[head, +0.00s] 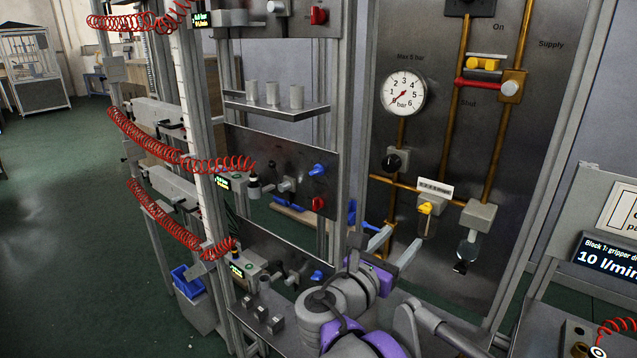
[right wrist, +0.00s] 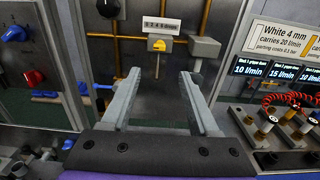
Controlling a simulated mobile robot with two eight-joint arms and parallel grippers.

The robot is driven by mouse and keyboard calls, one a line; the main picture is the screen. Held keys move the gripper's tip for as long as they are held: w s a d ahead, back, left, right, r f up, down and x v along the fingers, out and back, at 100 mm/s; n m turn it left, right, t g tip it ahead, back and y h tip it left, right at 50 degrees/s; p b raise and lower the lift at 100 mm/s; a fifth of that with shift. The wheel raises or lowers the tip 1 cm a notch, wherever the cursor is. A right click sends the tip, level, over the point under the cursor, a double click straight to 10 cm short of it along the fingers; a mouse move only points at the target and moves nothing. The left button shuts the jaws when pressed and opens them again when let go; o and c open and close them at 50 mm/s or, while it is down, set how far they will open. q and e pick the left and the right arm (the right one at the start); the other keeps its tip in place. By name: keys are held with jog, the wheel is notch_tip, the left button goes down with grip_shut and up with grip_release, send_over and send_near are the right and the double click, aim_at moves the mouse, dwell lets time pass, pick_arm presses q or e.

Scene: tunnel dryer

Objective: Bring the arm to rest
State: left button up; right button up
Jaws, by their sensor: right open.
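My right gripper (head: 394,247) is open and empty, in front of the lower part of the grey supply panel (head: 455,130). In the right wrist view, its two fingers (right wrist: 160,77) stand wide apart and point toward the panel, with nothing between them. Above the fingertips there is a small yellow-handled part (head: 430,208) under a white label; it also shows in the right wrist view (right wrist: 157,44). I cannot tell the exact gap between fingertips and panel. My left gripper is not in view.
A round pressure gauge (head: 403,93) and a red lever (head: 478,84) sit higher on the panel. To the left, a metal frame carries knobs, a shelf with cylinders (head: 273,94) and coiled red hoses (head: 165,150). At right stands a bench with displays (head: 607,256). Green floor is open at far left.

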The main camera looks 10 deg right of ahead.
jog(key=s+d+f+m+g+y, duration=0.1)
jog(key=s+f+m+g+y, duration=0.2)
jog(key=s+f+m, duration=0.5)
jog(key=s+d+f+m+g+y, duration=0.25)
jog(key=s+f+m, duration=0.2)
jog(key=f, duration=0.65)
jog(key=s+a+f+m+y, duration=0.8)
jog(key=f+m, duration=0.3)
jog(key=m, duration=0.2)
jog(key=shift+s+a+f, duration=0.15)
jog(key=shift+s+a, duration=0.3)
jog(key=shift+a, duration=0.45)
jog(key=shift+m+g, duration=0.25)
